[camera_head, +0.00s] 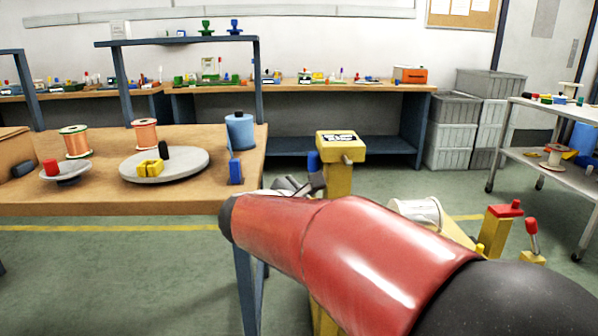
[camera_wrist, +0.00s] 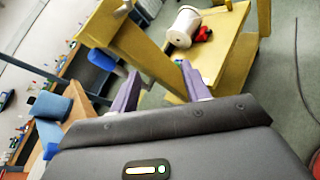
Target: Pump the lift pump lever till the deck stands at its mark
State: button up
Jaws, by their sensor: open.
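A yellow lift post with a labelled head (camera_head: 338,146) stands right of the bench; it crosses the wrist view as a yellow beam (camera_wrist: 140,50). A yellow deck carrying a white drum (camera_head: 417,213) is partly hidden behind my arm; the deck (camera_wrist: 232,38) shows better in the wrist view. A red-handled lever (camera_head: 532,228) stands on a small yellow base at right, probably the pump lever. My gripper (camera_wrist: 160,72) is open with nothing gripped; its purple fingers lie either side of the yellow post in the wrist picture. I cannot tell contact. The deck mark is not readable.
A wooden bench (camera_head: 240,172) at left holds spools, a grey disc and a blue canister (camera_head: 240,131). A yellow block with a red top (camera_head: 503,212) stands left of the lever. A grey cart (camera_head: 545,160) is at right. Green floor is open beyond the lift.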

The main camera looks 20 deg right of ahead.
aim_at(311, 163)
jog(key=w+a+r+n+t+h, duration=0.1)
jog(key=w+a+r+n+t, duration=0.25)
jog(key=w+n, duration=0.35)
jog(key=shift+m, duration=0.7)
jog(key=x, duration=0.8)
jog(key=shift+w+a+f, duration=0.1)
jog(key=shift+w+f, duration=0.1)
jog(key=shift+f, duration=0.15)
